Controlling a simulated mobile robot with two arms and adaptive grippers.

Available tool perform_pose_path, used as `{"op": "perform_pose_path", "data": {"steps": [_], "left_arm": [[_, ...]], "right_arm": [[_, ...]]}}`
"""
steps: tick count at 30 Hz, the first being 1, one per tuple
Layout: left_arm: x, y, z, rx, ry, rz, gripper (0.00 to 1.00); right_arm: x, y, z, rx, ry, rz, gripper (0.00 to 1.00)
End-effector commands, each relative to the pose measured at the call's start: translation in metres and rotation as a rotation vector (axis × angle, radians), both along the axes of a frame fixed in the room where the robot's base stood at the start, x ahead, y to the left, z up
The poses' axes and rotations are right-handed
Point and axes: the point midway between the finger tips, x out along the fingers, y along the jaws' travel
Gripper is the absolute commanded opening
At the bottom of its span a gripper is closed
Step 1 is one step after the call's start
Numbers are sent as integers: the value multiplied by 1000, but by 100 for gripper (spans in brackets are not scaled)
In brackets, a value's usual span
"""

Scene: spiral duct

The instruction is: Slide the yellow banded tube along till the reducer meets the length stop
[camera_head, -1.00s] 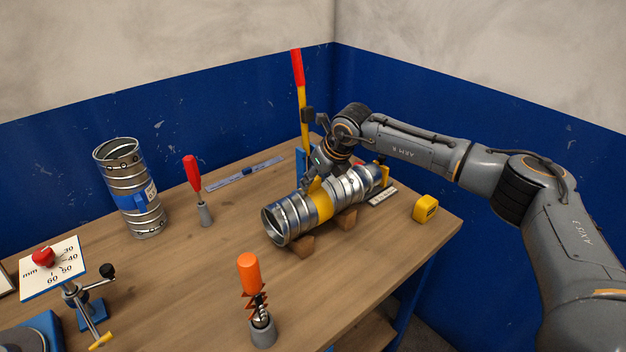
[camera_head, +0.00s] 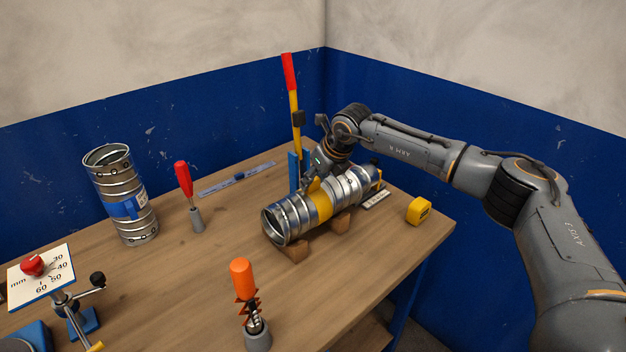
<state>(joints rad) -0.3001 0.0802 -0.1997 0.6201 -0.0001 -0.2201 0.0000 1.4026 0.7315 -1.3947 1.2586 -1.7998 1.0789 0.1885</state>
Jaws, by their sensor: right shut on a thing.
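The yellow banded tube (camera_head: 320,199) is a shiny ribbed duct lying on wooden cradle blocks, its open end toward the front left. My right gripper (camera_head: 311,186) comes down from behind and is shut on the tube at its yellow band. A narrower metal part at the tube's far right end looks like the reducer (camera_head: 366,178). I cannot tell whether the two touch. My left gripper is out of view.
A yellow block (camera_head: 418,211) and a small scale plate (camera_head: 376,200) lie right of the tube. A red-and-yellow upright lever (camera_head: 294,110) stands behind it. An upright duct (camera_head: 121,196), a red-handled tool (camera_head: 187,190) and an orange-topped tool (camera_head: 244,300) stand left and in front.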

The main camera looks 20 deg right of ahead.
Motion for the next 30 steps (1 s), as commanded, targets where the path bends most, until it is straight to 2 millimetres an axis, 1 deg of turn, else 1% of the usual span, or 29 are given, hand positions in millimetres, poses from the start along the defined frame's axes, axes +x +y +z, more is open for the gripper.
{"op": "perform_pose_path", "data": {"steps": [1, 9, 10, 13, 14, 23, 26, 30], "left_arm": [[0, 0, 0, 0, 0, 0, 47], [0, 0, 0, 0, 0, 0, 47], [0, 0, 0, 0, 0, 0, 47], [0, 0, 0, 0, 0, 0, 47], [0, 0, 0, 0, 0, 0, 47], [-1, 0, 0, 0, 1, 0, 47], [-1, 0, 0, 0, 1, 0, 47], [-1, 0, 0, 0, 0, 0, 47]], "right_arm": [[1, -3, 1, -3, -3, -2, 0], [1, -4, 1, -5, -5, -3, 0], [1, -4, 1, -5, -5, -3, 43], [1, -4, 1, -4, -4, -3, 63], [1, -4, 1, -4, -4, -3, 66], [0, -3, 0, -4, 1, -2, 66], [-3, -4, 7, -2, -2, -1, 66], [-13, -9, 28, -3, -5, -2, 66]]}}
